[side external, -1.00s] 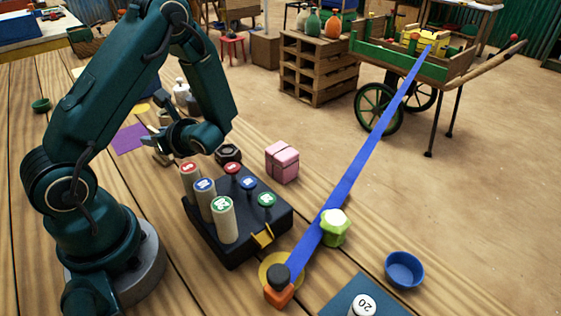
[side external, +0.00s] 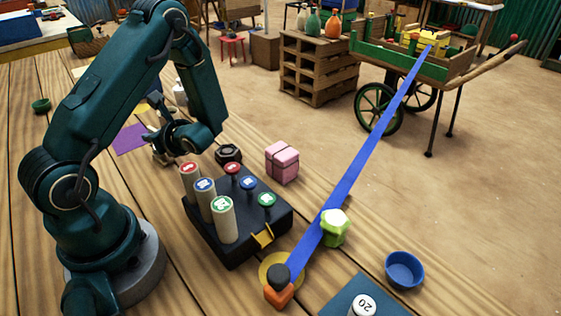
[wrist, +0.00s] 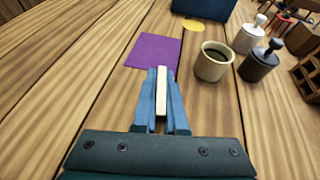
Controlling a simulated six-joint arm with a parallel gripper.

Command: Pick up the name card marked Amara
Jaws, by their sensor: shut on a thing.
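My gripper (wrist: 162,100) is shut on a thin cream card (wrist: 161,92), seen almost edge-on between the two blue fingers in the wrist view. No writing on it can be read from this angle, so the name Amara cannot be confirmed. In the side view my gripper (side external: 158,150) is low over the table beside the purple sheet, and the card cannot be made out there. I cannot tell whether the card touches the table.
The purple sheet (wrist: 155,50) lies flat just beyond the fingers. A black block with several pegs (side external: 240,240) stands nearby.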

